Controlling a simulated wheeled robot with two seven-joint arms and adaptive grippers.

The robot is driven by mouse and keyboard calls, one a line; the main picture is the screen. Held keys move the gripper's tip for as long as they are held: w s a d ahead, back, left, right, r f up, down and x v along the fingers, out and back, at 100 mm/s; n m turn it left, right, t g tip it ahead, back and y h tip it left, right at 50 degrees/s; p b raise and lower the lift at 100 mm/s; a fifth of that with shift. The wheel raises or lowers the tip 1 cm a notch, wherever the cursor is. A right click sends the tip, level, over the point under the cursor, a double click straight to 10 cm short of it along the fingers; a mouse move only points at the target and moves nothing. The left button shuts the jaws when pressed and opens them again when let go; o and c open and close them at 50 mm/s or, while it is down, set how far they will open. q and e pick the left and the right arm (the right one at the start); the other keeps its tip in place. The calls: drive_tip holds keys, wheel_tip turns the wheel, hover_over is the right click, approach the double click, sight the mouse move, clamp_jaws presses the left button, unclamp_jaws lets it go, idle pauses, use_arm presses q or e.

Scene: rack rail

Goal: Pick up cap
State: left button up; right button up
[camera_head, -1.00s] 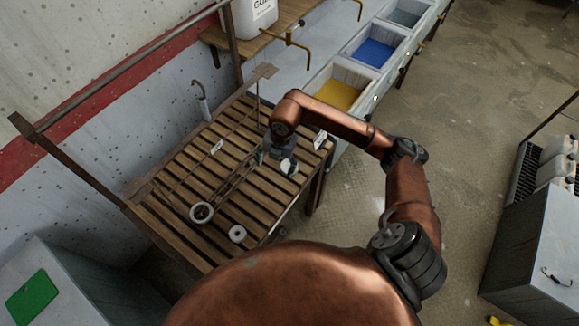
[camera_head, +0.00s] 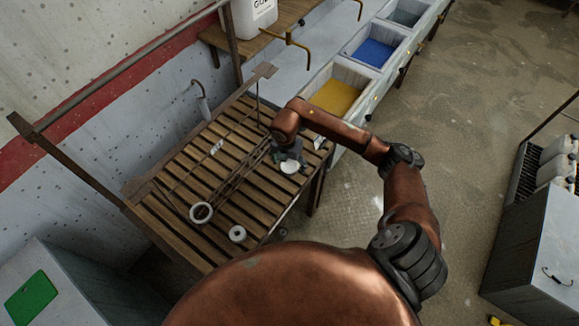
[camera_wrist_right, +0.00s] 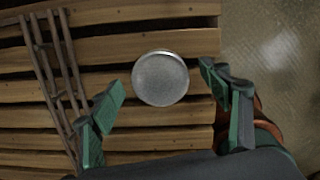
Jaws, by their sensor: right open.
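The cap looks like a pale round disc on the slatted wooden table (camera_head: 175,215). In the head view the cap (camera_head: 289,167) lies at the table's right part, just below my right gripper (camera_head: 288,156). In the right wrist view the cap (camera_wrist_right: 160,78) sits flat on the slats. There my open right gripper (camera_wrist_right: 160,88) has its green fingers to the left and right of the cap, apart from it. Nothing is between the fingers' grip. My left gripper does not show.
A metal rack rail (camera_head: 232,178) runs along the table beside the cap. A white ring (camera_head: 201,213) and a small white roll (camera_head: 237,233) stand at the near left. Basins with yellow (camera_head: 336,96) and blue (camera_head: 374,52) contents lie beyond the table.

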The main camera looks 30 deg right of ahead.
drive_tip(key=shift+c, duration=0.6)
drive_tip(key=c, duration=1.1)
drive_tip(key=shift+c, duration=0.2)
